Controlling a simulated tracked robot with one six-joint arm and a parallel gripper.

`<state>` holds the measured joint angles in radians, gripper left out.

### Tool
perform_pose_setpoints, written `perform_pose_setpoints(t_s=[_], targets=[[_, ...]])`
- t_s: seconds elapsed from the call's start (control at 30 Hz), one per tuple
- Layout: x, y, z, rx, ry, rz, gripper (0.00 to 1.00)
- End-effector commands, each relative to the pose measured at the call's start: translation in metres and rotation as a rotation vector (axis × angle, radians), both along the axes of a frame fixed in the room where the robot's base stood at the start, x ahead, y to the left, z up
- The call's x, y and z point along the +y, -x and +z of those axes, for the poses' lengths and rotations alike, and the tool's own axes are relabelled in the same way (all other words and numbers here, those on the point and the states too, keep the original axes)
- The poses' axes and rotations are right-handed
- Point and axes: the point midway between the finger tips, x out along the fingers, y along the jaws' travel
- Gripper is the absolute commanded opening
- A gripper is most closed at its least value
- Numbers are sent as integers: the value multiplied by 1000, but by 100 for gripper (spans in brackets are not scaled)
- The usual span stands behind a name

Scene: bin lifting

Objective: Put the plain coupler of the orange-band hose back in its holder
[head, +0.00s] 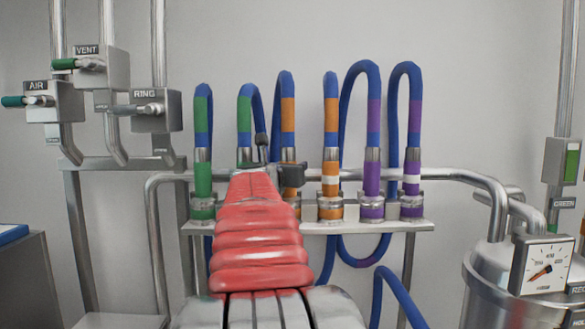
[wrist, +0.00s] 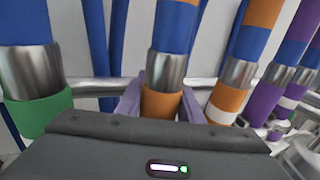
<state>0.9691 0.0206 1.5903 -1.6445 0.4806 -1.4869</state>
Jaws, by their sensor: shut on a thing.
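The orange-band hose's plain coupler (head: 291,191) is upright at the rack, between a green coupler and an orange one with a white ring. In the wrist view the plain coupler (wrist: 162,104) has a metal collar above a solid orange sleeve. My gripper (wrist: 160,108) is shut on it, one pale purple finger on each side. In the head view my gripper (head: 276,172) reaches it from the front. Its holder (head: 295,207) is partly hidden by my red arm. The coupler lines up above it, at about its neighbour's height; I cannot tell whether it is fully seated.
The orange coupler with a white ring (head: 331,182) stands close on the right, then two purple couplers (head: 373,182). Green couplers (head: 203,182) stand on the left. A horizontal pipe (head: 450,175) runs behind. A gauge (head: 541,265) and tank stand at the right.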

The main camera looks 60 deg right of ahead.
Motion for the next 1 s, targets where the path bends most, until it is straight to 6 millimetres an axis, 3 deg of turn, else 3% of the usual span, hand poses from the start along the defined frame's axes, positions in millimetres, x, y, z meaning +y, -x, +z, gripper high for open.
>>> perform_pose_setpoints(t_s=[0.37, 0.4, 0.7, 1.0], targets=[[0, 0, -1, -1, 1, 0, 0], [0, 0, -1, -1, 1, 0, 36], [0, 0, -1, 0, 0, 0, 56], [1, 0, -2, 0, -1, 0, 56]])
